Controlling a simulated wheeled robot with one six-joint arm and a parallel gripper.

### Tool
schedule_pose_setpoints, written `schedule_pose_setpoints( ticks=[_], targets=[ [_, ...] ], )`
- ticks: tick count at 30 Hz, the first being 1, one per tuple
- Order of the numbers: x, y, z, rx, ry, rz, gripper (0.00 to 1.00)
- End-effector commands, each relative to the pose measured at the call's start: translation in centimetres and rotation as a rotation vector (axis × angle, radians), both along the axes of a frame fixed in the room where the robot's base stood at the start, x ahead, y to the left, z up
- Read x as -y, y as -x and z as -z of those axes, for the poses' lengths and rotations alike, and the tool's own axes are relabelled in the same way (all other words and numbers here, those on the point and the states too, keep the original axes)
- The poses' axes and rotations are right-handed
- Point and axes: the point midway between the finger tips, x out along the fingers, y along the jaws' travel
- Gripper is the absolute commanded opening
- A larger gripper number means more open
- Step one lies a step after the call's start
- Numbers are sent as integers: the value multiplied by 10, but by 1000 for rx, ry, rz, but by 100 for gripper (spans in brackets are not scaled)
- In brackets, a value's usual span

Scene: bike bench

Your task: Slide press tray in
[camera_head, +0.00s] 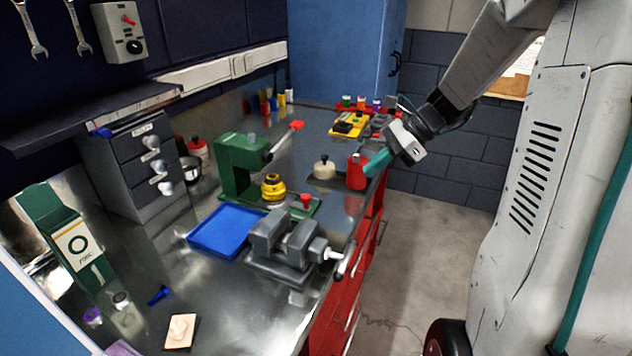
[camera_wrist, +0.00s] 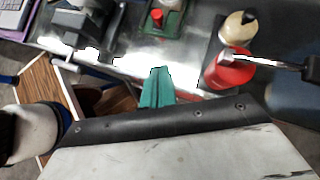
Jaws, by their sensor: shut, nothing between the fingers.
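A green press (camera_head: 235,165) with a red-tipped lever stands on the metal bench. A flat green plate, which looks like the press tray (camera_head: 314,210), reaches out at its foot toward the bench front and carries a red knob (camera_head: 306,200). A yellow round part (camera_head: 273,187) sits below the press head. The red knob (camera_wrist: 157,18) also shows at the top of the wrist view. My gripper (camera_head: 368,171) is shut and empty, beyond the tray near the bench's front edge and beside a red can (camera_head: 355,174). Its teal fingertips (camera_wrist: 157,72) show in the wrist view.
A grey vise (camera_head: 285,245) stands on the near side of the tray, with a blue tray (camera_head: 225,232) left of it. A cream-coloured knobbed piece (camera_head: 323,168) stands left of the red can. Bare bench lies between the red can and the green plate.

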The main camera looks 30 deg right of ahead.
Motion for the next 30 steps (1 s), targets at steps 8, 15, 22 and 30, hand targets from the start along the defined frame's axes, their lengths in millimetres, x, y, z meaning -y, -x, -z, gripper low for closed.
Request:
schedule_pose_setpoints(
  ticks=[8, 15, 22, 30],
  targets=[
    [-12, -6, 16, -5, -5, 9, 0],
    [-46, -20, 53, -5, -5, 6, 0],
    [-80, -34, 71, -2, -3, 4, 0],
    [-101, -43, 71, -2, -3, 6, 0]
  ],
)
